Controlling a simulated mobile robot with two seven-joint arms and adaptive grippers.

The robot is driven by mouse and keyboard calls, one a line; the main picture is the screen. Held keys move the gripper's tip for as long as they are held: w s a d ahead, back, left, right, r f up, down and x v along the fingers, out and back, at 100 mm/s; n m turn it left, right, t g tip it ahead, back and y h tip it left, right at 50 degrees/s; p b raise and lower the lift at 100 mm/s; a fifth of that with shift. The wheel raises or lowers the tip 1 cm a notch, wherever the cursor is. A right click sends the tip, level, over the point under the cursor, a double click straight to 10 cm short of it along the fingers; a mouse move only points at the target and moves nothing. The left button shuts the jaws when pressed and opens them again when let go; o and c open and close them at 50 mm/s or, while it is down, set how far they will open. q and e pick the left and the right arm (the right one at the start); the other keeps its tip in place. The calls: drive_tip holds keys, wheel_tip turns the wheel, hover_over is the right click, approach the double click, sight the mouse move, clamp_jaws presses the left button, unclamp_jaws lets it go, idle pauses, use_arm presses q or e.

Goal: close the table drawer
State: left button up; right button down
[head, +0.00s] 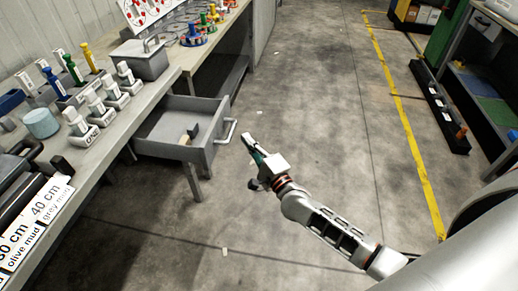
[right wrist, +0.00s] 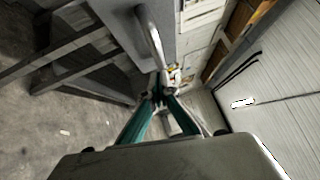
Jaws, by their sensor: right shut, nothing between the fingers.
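The grey table drawer (head: 165,149) is pulled out from under the workbench (head: 118,118) at the left. Its bent bar handle (head: 231,131) sticks out on its right side in the head view. A small pale object and a dark block lie inside the drawer. My right gripper (head: 247,138) is shut and empty, just right of the handle and apart from it in the head view. In the right wrist view the handle (right wrist: 153,38) rises just beyond the closed fingertips (right wrist: 164,92); whether they touch I cannot tell. My left gripper is not in view.
The bench top carries a grey lidded box (head: 140,58), several white-capped holders and printed label cards (head: 35,215). A table leg (head: 192,182) stands under the drawer. Shelving stands at the far right.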

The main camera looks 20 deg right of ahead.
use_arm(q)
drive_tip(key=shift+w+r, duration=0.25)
use_arm(e)
drive_tip(key=shift+w+a+r, duration=0.3)
drive_tip(key=shift+w+a, duration=0.3)
drive_tip(key=shift+a, duration=0.25)
